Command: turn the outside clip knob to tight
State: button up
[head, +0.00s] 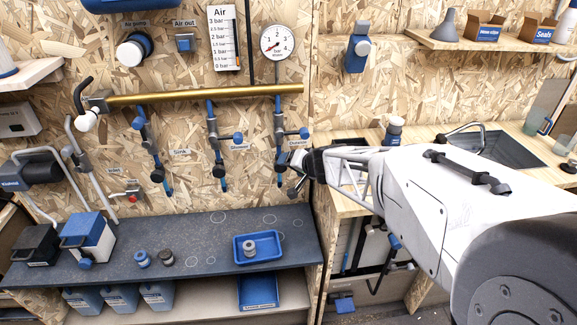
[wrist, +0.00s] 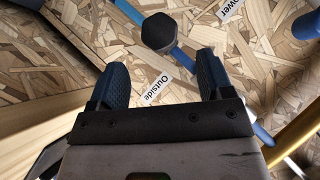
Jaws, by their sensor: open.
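The outside clip knob (wrist: 159,31) is a dark, faceted knob on a blue hose, just ahead of the gap between my fingers in the wrist view. In the head view the knob (head: 280,167) is on the rightmost hose below the brass pipe, beside my gripper (head: 299,178). My gripper (wrist: 162,62) is open and empty in the wrist view, one dark ridged finger on each side. The knob appears beyond the fingertips, not between them. The "Outside" label (wrist: 157,90) shows between the fingers. I cannot tell how tight the knob is.
The brass pipe (head: 200,95) feeds several blue hoses with other knobs, such as the sink knob (head: 157,175). A blue valve handle (head: 303,132) projects close above my gripper. A blue tray (head: 241,256) sits on the dark bench (head: 200,275) below. The pressure gauge (head: 277,42) is above.

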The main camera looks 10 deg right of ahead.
aim_at(281, 168)
jog(key=shift+s+d+r, duration=0.2)
jog(key=shift+s, duration=0.1)
notch_tip(281, 168, down, 8)
jog(key=d+h, duration=0.2)
jog(key=h, duration=0.4)
jog(key=a+r+n+t, duration=0.1)
jog(key=t, duration=0.1)
jog(key=a+n+t, duration=0.2)
jog(key=t, duration=0.1)
jog(key=a+r+n+t+h, duration=0.1)
jog(key=t, duration=0.1)
jog(key=shift+a+r+n, duration=0.35)
jog(key=shift+n, duration=0.05)
jog(key=shift+s+a+r+n+t+y, duration=0.2)
jog(key=shift+a+r+n+t+y, duration=0.25)
jog(key=shift+a+t, duration=0.25)
jog(key=shift+w+d, duration=0.1)
jog(key=shift+w, duration=0.1)
jog(key=shift+w, duration=3.7)
